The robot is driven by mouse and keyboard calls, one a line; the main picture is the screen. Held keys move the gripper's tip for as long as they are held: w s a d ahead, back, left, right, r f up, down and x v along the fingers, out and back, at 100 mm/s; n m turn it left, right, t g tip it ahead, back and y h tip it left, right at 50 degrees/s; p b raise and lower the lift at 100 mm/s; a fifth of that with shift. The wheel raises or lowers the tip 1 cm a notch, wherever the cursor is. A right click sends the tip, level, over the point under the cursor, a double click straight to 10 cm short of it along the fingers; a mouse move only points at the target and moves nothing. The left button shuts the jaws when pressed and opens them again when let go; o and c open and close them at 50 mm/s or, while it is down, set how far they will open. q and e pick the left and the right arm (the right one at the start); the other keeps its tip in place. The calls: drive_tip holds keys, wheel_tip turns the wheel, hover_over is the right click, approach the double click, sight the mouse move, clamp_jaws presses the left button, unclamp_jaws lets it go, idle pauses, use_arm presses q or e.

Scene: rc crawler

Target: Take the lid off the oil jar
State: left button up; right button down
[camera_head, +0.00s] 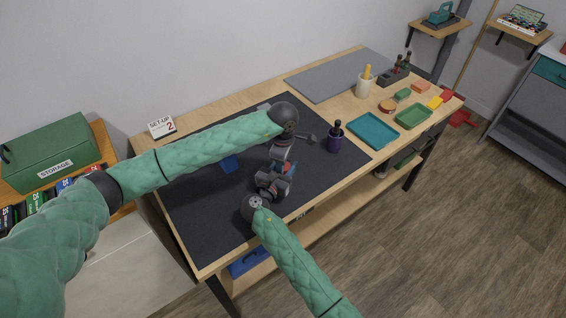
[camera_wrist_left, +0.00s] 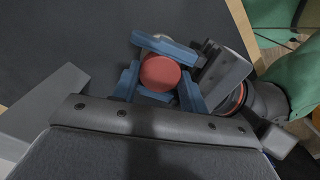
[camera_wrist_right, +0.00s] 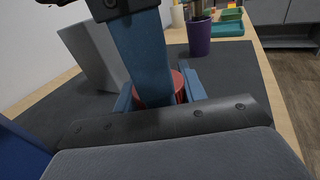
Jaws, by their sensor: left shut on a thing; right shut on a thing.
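The round red lid (camera_wrist_left: 161,73) of the oil jar shows from above in the left wrist view. My left gripper (camera_head: 287,160) is shut on it, with one blue finger on each side. My right gripper (camera_head: 275,184) is lower and nearer the table's front edge, shut on the jar. In the right wrist view a ribbed red part (camera_wrist_right: 180,85) shows between its fingers, partly behind a large blue finger of my left gripper. Most of the jar's body is hidden by the grippers. I cannot tell whether lid and jar are apart.
A dark purple cup (camera_head: 334,138) with tools stands right of the grippers on the dark mat (camera_head: 215,210). A blue block (camera_head: 229,164) lies to the left. A teal tray (camera_head: 373,131), a green tray (camera_head: 412,116) and a white cup (camera_head: 364,86) are farther right.

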use_arm(q)
drive_tip(key=shift+d+n, duration=0.1)
drive_tip(key=shift+n, duration=0.4)
drive_tip(key=shift+c, duration=0.2)
use_arm(e)
drive_tip(key=shift+a, duration=0.1)
use_arm(q)
drive_tip(key=o, duration=1.1)
use_arm(e)
drive_tip(key=shift+f, duration=0.1)
use_arm(q)
drive_tip(key=shift+r, duration=0.1)
drive_tip(key=shift+r, duration=2.2)
use_arm(e)
drive_tip(key=c, duration=0.7)
unclamp_jaws()
